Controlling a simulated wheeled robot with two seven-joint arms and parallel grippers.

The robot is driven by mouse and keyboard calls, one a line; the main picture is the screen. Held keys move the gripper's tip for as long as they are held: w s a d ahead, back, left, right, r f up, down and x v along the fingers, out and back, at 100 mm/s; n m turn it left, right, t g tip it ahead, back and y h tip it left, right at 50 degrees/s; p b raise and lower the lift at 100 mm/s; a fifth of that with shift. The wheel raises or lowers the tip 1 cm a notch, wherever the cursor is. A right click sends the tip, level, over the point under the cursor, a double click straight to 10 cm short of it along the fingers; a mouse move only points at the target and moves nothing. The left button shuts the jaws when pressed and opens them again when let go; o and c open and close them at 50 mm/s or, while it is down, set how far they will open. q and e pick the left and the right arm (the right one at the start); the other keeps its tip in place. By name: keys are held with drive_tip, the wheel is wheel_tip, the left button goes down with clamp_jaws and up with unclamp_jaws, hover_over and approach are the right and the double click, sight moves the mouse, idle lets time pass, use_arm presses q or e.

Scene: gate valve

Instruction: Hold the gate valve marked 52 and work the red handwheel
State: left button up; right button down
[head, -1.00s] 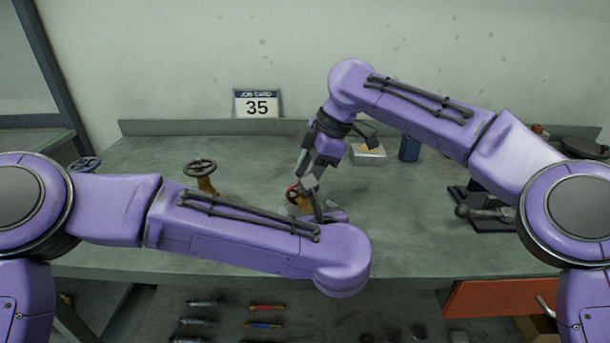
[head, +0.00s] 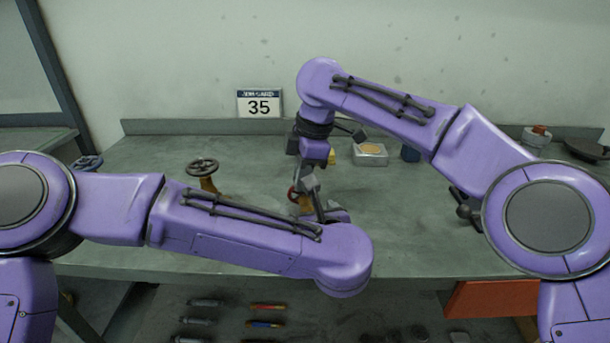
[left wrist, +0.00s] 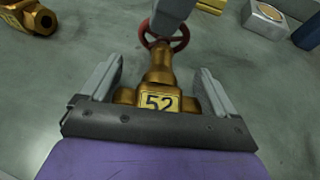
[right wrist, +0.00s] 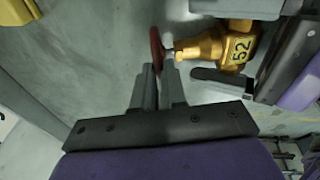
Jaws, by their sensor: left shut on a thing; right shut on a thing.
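The brass gate valve (left wrist: 158,75) bears a yellow plate marked 52 and lies between the fingers of my left gripper (left wrist: 155,85), which is shut on its body. In the right wrist view the valve (right wrist: 205,48) points its stem left, towards the red handwheel (right wrist: 157,48). My right gripper (right wrist: 157,80) is shut on the handwheel's rim. The wheel also shows in the left wrist view (left wrist: 180,42), partly covered by a grey finger. In the head view the red wheel (head: 292,194) is small, and my left forearm hides much of the valve and left gripper.
A job card (head: 260,104) at the back reads 35. Another valve with a dark handwheel (head: 202,167) stands left, and a blue handwheel (head: 87,163) farther left. A metal box (head: 371,155) and a blue container (head: 411,152) are behind to the right. An orange drawer (head: 495,298) is front right.

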use_arm(q)
drive_tip(key=shift+d, duration=0.1)
use_arm(e)
drive_tip(key=shift+d, duration=0.1)
drive_tip(key=c, duration=1.2)
unclamp_jaws()
drive_tip(key=v, duration=0.7)
drive_tip(key=shift+r, duration=0.25)
use_arm(q)
drive_tip(key=o, duration=0.9)
